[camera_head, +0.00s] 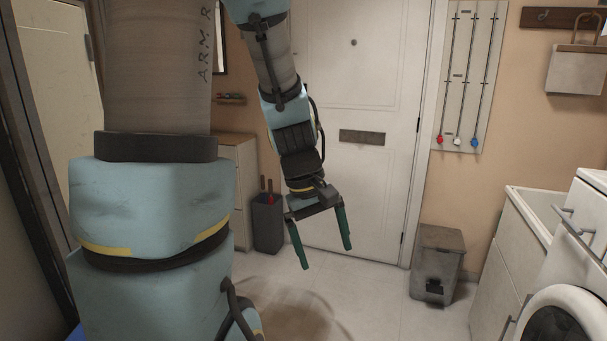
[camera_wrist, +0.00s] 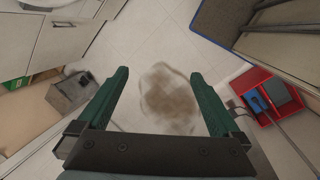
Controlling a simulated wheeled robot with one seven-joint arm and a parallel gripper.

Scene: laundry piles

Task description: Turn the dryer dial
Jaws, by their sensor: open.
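A white front-loading machine (camera_head: 556,318) with a round door stands at the lower right edge of the head view; I cannot tell whether it is the dryer. No dial can be made out in either view. My gripper (camera_head: 326,256) hangs in front of the white door, pointing down, with its two green fingers spread and nothing between them. It also shows in the wrist view (camera_wrist: 160,85), open and empty above the tiled floor.
A grey pedal bin (camera_head: 437,262) stands on the floor right of the white door (camera_head: 345,110). A dark bin (camera_head: 267,222) stands by a cabinet on the left. A red tray (camera_wrist: 265,98) shows in the wrist view. The middle floor is clear apart from a brown stain.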

